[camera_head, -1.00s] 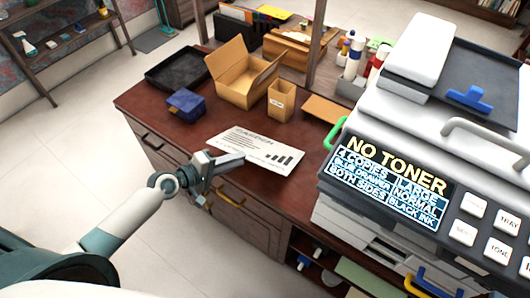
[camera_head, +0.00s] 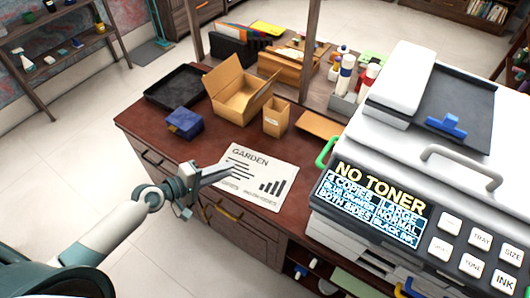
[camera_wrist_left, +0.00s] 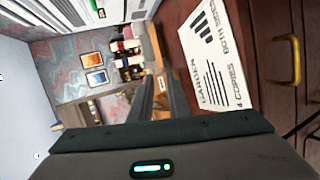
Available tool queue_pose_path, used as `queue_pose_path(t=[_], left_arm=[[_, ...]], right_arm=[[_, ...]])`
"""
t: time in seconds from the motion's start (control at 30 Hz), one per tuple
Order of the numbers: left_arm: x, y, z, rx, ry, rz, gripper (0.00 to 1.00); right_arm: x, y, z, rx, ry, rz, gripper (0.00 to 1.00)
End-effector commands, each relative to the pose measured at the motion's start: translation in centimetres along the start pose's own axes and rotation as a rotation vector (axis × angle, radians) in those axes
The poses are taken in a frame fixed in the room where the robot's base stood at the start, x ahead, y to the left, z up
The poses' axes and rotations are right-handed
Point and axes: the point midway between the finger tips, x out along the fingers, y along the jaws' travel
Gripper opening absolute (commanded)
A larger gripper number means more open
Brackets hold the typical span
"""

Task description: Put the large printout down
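The large printout (camera_head: 256,177) is a white sheet headed GARDEN with black text lines and bars. My right gripper is not in view.
A printer (camera_head: 400,165) with a NO TONER display stands right of the sheet. Behind the sheet are an open cardboard box (camera_head: 240,92), a small carton (camera_head: 276,118), a blue box (camera_head: 185,124) and a black tray (camera_head: 178,85). Bare desk lies left of the sheet.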

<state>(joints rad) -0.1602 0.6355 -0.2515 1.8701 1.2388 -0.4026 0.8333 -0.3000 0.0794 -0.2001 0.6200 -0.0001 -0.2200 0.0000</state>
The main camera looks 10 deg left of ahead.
Motion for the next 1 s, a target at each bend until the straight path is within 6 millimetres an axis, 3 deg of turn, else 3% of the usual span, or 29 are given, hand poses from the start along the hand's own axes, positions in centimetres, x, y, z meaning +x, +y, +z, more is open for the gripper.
queue_pose_path(t=[0.27,0.37,0.47,0.57,0.67,0.87,1.0], left_arm=[[0.1,-0.3,-0.1,0.002,0.003,-0.003,0.16],[0.3,-1.6,-0.4,0.014,0.015,-0.017,0.16],[0.8,-4.2,-0.9,0.04,0.04,-0.047,0.16],[1.4,-8.3,-1.7,0.084,0.076,-0.099,0.16],[1.9,-13.8,-2.4,0.146,0.112,-0.172,0.16],[1.8,-26.5,-2.5,0.294,0.154,-0.359,0.16],[1.1,-35.2,-1.1,0.402,0.144,-0.495,0.16]], right_arm=[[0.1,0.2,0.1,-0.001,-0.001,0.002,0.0],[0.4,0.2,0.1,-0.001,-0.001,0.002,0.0],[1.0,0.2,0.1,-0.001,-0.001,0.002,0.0],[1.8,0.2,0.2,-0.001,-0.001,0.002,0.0],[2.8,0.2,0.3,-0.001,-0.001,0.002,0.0],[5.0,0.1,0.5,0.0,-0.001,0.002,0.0],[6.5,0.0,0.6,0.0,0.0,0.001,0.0]])
